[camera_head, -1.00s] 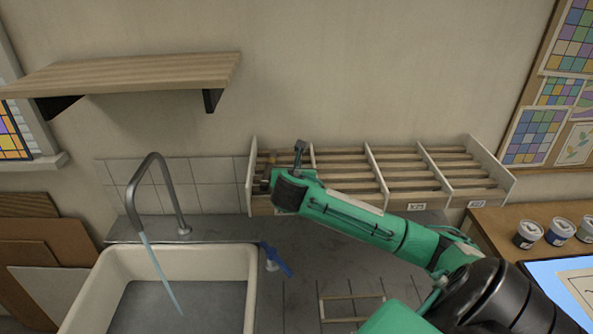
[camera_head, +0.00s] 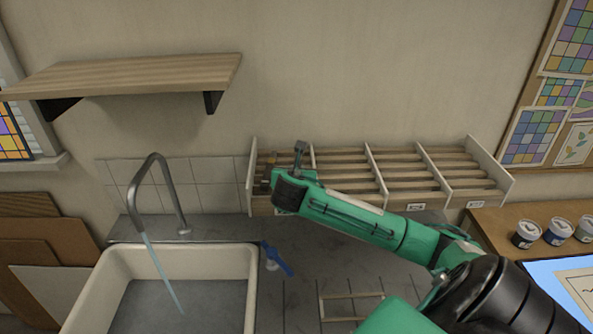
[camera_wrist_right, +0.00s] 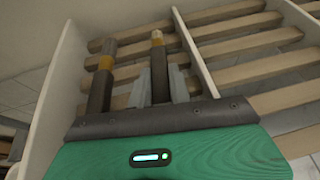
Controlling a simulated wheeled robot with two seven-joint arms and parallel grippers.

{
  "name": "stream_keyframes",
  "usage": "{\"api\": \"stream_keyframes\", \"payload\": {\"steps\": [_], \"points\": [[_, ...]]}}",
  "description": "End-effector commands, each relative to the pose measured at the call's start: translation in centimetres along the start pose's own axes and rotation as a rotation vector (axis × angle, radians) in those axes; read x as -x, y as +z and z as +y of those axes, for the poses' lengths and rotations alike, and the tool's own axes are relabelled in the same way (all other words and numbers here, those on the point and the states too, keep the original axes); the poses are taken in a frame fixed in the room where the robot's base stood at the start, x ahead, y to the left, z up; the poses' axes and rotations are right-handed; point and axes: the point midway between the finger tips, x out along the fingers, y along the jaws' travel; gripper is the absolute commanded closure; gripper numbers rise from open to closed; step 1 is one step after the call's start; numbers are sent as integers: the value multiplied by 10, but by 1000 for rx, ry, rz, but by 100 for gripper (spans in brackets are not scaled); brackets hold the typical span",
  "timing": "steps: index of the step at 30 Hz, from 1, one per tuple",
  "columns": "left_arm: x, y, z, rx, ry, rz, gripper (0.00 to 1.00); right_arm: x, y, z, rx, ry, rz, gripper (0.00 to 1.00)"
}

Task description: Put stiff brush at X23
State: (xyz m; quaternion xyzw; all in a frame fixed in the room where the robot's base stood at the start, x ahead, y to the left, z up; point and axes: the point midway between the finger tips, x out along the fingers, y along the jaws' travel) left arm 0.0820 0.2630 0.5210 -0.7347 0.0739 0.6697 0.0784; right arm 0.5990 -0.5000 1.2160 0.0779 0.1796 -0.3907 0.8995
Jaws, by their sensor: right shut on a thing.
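The slatted wooden rack (camera_head: 418,157) stands against the wall, split by white dividers into several compartments. My right gripper (camera_head: 282,184) is in its leftmost compartment. In the right wrist view its fingers (camera_wrist_right: 160,86) are shut on a dark-handled brush (camera_wrist_right: 157,60) with a brass-coloured band, standing among the slats. A second, similar brush (camera_wrist_right: 102,82) is just left of the fingers, apart from them. I cannot tell the bristle type of either. Small white labels (camera_head: 416,206) sit on the rack's front; their text is too small to read surely. My left gripper is out of view.
A white sink (camera_head: 85,293) with a running tap (camera_head: 170,190) is at left, with a blue-handled item (camera_head: 277,260) by its rim. A wooden shelf (camera_head: 130,75) hangs above. Paint jars (camera_head: 528,234) stand at right. The rack's right compartments look empty.

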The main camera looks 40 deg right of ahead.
Motion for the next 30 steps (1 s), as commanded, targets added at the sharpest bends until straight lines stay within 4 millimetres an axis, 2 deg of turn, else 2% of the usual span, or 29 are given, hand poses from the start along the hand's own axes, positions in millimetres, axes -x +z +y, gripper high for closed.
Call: {"api": "stream_keyframes", "payload": {"steps": [8,9,12,19,23,30], "points": [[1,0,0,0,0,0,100,0,0,0,0,0,-1,100],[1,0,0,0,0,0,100,0,0,0,0,0,-1,77],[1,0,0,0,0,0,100,0,0,0,0,0,-1,57],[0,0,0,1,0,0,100,0,0,0,0,-1,0,53],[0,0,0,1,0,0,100,0,0,0,0,-1,0,28],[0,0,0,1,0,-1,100,0,0,-1,1,-3,0,26]]}}
